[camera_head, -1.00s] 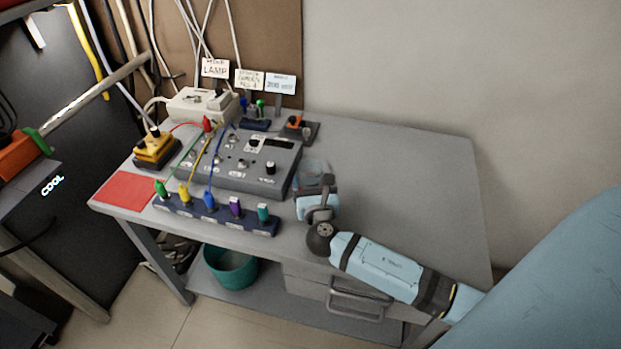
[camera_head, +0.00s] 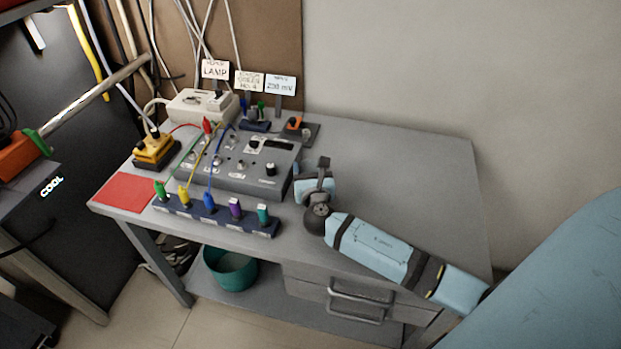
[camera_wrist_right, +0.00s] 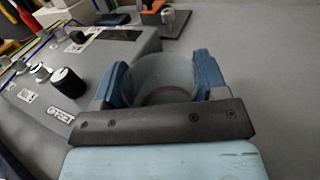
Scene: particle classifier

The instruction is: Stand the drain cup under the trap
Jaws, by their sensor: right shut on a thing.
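The clear drain cup (camera_wrist_right: 160,80) is between the two blue fingers of my right gripper (camera_wrist_right: 163,72) in the right wrist view. The fingers are shut on its sides, and its rim faces the camera. In the head view my right gripper (camera_head: 315,187) is over the table's front middle, right of the grey control box, and hides the cup. I cannot tell whether the cup touches the tabletop. I cannot pick out the trap in either view. My left gripper is not in view.
The grey control box (camera_head: 240,168) with cables stands just left of the gripper. A strip of coloured plugs (camera_head: 215,217) lies at the table's front edge. An orange-and-black device (camera_head: 297,127) stands behind. The table's right side (camera_head: 410,180) is clear. A teal bin (camera_head: 230,268) sits below.

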